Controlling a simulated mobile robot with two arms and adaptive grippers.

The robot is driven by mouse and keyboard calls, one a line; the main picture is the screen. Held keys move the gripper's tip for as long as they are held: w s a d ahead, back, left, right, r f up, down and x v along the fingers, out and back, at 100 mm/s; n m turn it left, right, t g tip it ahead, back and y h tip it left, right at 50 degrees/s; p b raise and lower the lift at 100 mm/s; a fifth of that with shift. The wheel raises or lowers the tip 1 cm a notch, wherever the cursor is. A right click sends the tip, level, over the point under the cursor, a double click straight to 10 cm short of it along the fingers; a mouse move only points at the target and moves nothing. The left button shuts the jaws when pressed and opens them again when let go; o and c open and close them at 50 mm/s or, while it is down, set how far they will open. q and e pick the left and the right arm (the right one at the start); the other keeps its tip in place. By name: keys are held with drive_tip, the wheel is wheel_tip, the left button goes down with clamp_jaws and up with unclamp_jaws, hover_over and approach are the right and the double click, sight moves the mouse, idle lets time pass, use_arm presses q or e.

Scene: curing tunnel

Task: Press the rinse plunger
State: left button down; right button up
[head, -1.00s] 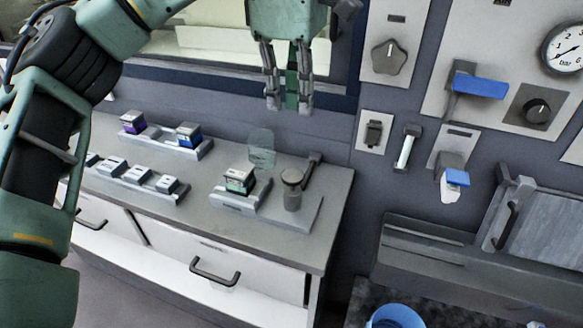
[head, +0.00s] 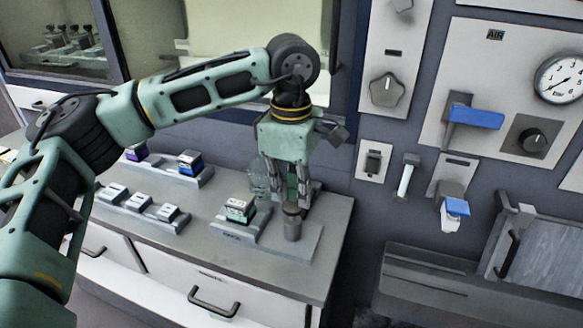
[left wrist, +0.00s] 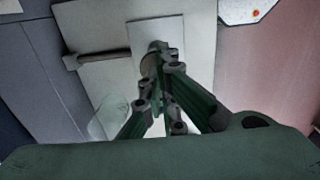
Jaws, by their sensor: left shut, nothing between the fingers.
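The rinse plunger (head: 292,224) is a short grey upright cylinder on a flat plate at the right end of the counter. My left gripper (head: 291,203) points down directly over it, shut and empty, with its fingertips at or just above the plunger's top. I cannot tell whether they touch. In the left wrist view the shut fingertips (left wrist: 160,58) cover most of the round plunger top (left wrist: 148,64). My right gripper is not in view.
A cartridge with a green label (head: 239,209) sits in a holder (head: 233,232) just left of the plunger. More cartridges stand at the left. Blue-handled wall valves (head: 474,117) are to the right.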

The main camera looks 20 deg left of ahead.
sight(291, 207)
use_arm(q)
drive_tip(key=shift+f, duration=0.5)
wheel_tip(291, 207, down, 3)
drive_tip(key=shift+s+b, duration=0.1)
drive_tip(key=shift+b, duration=1.15)
drive_tip(key=shift+r, duration=0.1)
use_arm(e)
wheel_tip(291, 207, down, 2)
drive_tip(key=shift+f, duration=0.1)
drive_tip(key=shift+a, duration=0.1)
use_arm(q)
wheel_tip(291, 207, up, 4)
drive_tip(key=p, duration=0.2)
drive_tip(key=shift+d+p, duration=0.15)
drive_tip(key=shift+p, duration=0.25)
drive_tip(key=r, duration=0.3)
drive_tip(key=shift+a+r+b, duration=0.15)
drive_tip(key=shift+a+b, duration=0.15)
drive_tip(key=shift+b, duration=0.1)
wheel_tip(291, 207, up, 7)
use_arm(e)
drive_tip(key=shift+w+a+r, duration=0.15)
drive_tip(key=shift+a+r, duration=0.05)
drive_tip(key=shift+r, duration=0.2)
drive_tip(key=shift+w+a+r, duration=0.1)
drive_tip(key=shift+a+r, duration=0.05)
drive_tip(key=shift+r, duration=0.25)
